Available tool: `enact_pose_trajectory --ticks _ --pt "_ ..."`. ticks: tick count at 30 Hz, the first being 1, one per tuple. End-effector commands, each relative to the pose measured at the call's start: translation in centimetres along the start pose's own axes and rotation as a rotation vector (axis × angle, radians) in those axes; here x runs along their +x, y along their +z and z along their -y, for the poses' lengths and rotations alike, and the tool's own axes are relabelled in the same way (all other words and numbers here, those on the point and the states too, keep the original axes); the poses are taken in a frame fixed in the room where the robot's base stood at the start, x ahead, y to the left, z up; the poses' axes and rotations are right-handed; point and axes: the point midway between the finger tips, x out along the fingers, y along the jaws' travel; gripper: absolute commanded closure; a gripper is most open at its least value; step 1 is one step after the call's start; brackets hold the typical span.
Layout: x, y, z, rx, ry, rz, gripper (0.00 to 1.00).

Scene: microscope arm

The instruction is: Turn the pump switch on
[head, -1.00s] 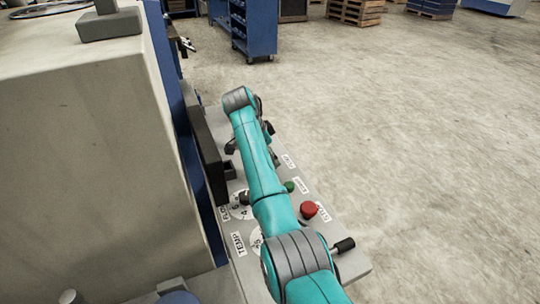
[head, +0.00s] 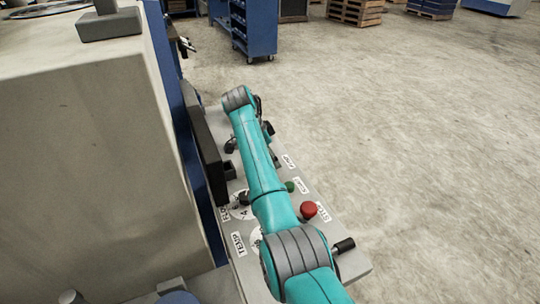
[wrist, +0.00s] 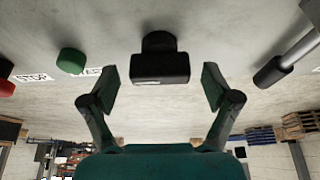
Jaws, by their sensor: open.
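A black block-shaped switch knob (wrist: 160,66) projects from the grey panel in the wrist view. My gripper (wrist: 158,82) is open, with one finger on each side of the knob and a gap on both sides. I see no finger touching it. No label shows beside the knob in the wrist view. In the head view, a PUMP label (head: 288,160) lies on the grey control panel (head: 345,268), right of my arm. My arm covers much of the panel there, so the switch and my fingers cannot be made out clearly.
A green button (wrist: 72,61) and a red button (head: 309,210) sit along the panel near START and STOP labels. A black-tipped lever (wrist: 268,74) is on the other side in the wrist view. The tall machine body (head: 90,150) stands left; open floor lies right.

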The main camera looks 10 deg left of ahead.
Motion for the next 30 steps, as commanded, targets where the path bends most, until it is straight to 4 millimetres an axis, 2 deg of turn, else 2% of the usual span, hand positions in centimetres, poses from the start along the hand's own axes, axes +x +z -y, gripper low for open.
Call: enact_pose_trajectory --ticks 5,18,23,30 --pt "-0.7 0.0 0.1 0.000 -0.002 0.000 0.12" --pt "-6.7 0.0 0.1 0.001 -0.001 0.000 0.12" --pt "-7.4 0.0 0.0 0.000 0.000 0.000 0.12" --pt "-7.5 0.0 0.0 0.000 0.000 0.000 0.12"
